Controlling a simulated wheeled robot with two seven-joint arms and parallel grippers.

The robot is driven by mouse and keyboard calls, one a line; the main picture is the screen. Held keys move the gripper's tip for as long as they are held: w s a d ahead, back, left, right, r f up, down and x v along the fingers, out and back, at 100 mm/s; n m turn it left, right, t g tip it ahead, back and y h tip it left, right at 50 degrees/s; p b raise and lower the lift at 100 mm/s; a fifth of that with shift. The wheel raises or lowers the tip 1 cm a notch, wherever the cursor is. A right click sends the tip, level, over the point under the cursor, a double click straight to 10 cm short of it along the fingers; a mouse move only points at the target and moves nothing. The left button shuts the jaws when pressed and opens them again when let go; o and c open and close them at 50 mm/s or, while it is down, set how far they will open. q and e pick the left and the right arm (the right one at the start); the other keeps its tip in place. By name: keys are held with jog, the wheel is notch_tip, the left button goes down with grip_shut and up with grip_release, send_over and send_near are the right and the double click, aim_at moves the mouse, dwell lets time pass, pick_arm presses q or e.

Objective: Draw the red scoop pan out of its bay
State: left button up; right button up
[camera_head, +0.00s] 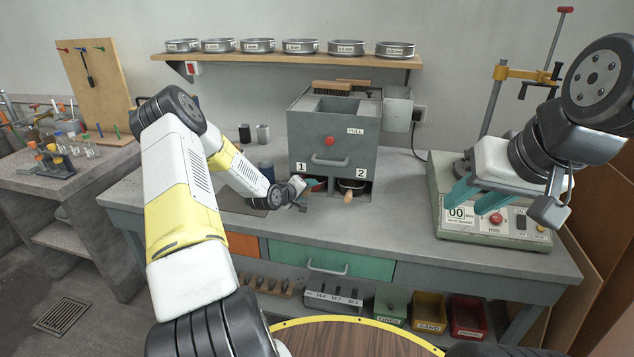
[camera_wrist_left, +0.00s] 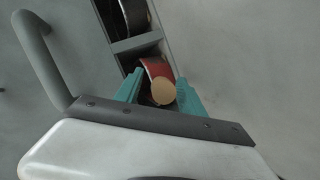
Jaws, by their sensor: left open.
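The grey splitter box (camera_head: 330,142) stands on the bench with two bays at its foot, marked 1 and 2. The red scoop pan (camera_head: 318,185) sits in bay 1, partly hidden behind my left gripper (camera_head: 305,187). In the left wrist view, the red pan (camera_wrist_left: 156,68) shows its red front, with the round end of its wooden handle (camera_wrist_left: 162,91) between the teal fingers of my left gripper (camera_wrist_left: 160,92). These fingers are open, one on each side of the handle. My right gripper (camera_head: 472,201) is open and empty, above the scale.
A second pan (camera_head: 350,184) with a wooden handle sits in bay 2, close beside bay 1. The scale-like machine (camera_head: 495,218) stands on the right. A bar handle (camera_head: 330,160) sticks out of the box above the bays. The bench front is clear.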

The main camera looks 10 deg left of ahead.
pick_arm(q)
grip_shut()
dwell(1.3)
